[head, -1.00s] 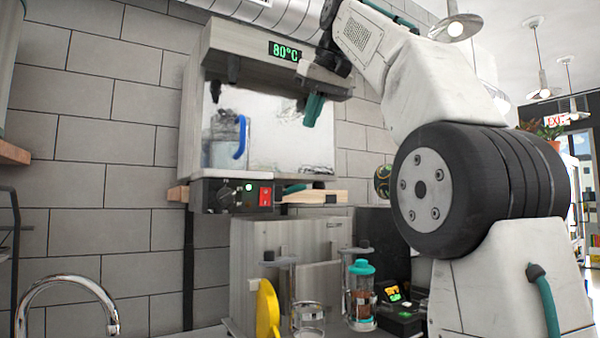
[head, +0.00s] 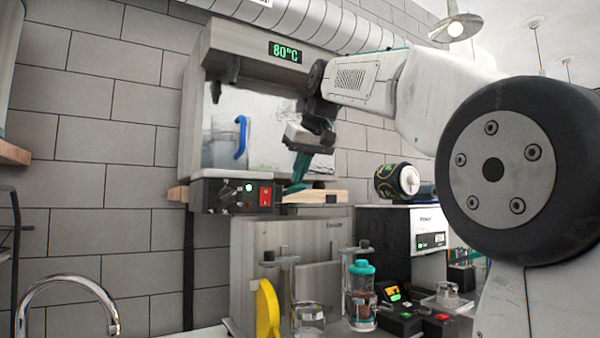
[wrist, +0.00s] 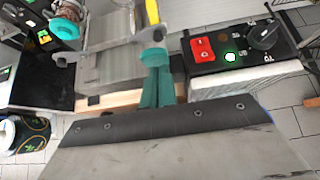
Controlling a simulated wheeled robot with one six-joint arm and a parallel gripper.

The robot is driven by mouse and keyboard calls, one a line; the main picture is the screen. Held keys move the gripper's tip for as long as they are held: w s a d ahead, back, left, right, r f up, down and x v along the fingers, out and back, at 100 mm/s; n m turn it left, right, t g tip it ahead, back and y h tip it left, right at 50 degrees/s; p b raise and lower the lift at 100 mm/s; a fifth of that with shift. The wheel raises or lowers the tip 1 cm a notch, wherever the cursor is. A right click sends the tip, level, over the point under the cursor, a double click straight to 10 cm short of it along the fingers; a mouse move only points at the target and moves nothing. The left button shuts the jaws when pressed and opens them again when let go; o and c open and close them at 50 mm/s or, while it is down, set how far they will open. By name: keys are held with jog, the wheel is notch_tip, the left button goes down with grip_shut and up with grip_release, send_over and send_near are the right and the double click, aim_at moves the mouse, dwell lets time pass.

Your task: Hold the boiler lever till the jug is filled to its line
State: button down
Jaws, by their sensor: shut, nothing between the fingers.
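The boiler (head: 235,40) hangs on the tiled wall, with a green 80°C display. A black tap-like part (head: 215,92) hangs under its left side; I cannot make out which part is the lever. The clear jug (head: 222,150) with a blue handle (head: 241,138) stands below it; its line and water level are too faint to tell. My gripper (head: 297,178) is shut and empty, its teal fingers pointing down right of the control panel (head: 235,194). The wrist view shows the fingers (wrist: 157,82) close together beside the panel's red switch (wrist: 202,49). The jug is not in the wrist view.
A wooden shelf edge (head: 315,197) lies under the fingers. Below stand a yellow object (head: 267,310), a glass (head: 309,320) and a teal-lidded press (head: 361,297). A patterned can (head: 396,181) lies at the right. A tap (head: 65,283) is at lower left.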

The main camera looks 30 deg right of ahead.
aim_at(303, 187)
jog(key=shift+s+f, duration=0.1)
jog(key=shift+f, duration=0.05)
dwell(0.3)
jog(key=shift+s+f+t, duration=0.45)
jog(key=shift+f+t, duration=0.3)
jog(key=shift+t, duration=0.35)
jog(key=f+t, duration=0.2)
jog(key=shift+s+t, duration=0.2)
jog(key=shift+t, duration=0.1)
jog(key=shift+w, duration=0.1)
dwell(1.8)
jog(key=shift+r, duration=0.75)
